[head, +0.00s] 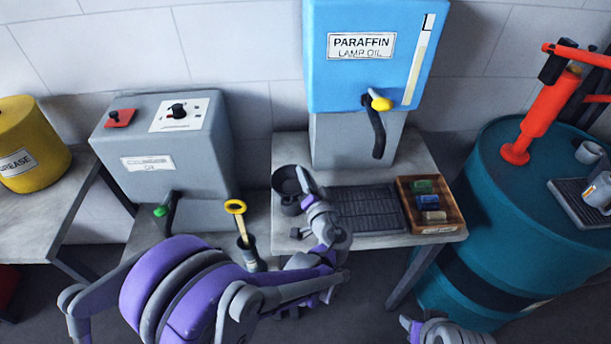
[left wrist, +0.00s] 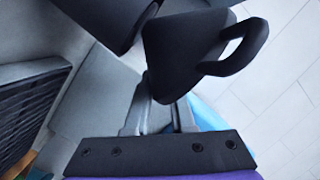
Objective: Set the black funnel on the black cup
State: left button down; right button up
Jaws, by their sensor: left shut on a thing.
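The black funnel (head: 287,180) shows its wide, dark bowl at the left part of the middle table in the head view. My left gripper (head: 306,190) is at its right side and shut on it. In the left wrist view a dark tapered piece with a loop handle (left wrist: 185,50) sits at the fingertips. Below the funnel is a dark form, the black cup (head: 290,209), partly hidden by the funnel and my gripper. I cannot tell whether the funnel touches it. Part of my right arm (head: 445,331) shows at the bottom edge; its jaws are unclear.
A dark grille tray (head: 366,209) and a wooden box (head: 445,222) of small blocks lie to the right. The blue paraffin tank (head: 334,75), with a yellow-tipped tap, stands behind. A grey oil tank (head: 215,150) and a yellow-topped dipper (head: 241,225) are at left.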

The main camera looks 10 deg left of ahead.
pick_arm(q)
jog(key=shift+f, duration=0.2)
jog(key=shift+f+b, duration=0.35)
jog(key=shift+b, duration=0.05)
jog(key=shift+f+b, duration=0.5)
jog(key=shift+f, duration=0.1)
jog(key=c, duration=0.7)
grip_release()
jog(key=shift+s+d, duration=0.1)
jog(key=shift+s, duration=0.05)
jog(key=shift+r+p+v, duration=0.15)
jog(key=shift+r+v, duration=0.05)
jog(key=shift+v, duration=0.6)
jog(key=shift+r+p+v, duration=0.1)
jog(key=shift+r+v, duration=0.1)
jog(key=shift+v, duration=0.65)
jog(key=shift+r+p+v, duration=0.15)
jog(key=shift+r+v, duration=0.05)
jog(key=shift+v, duration=0.6)
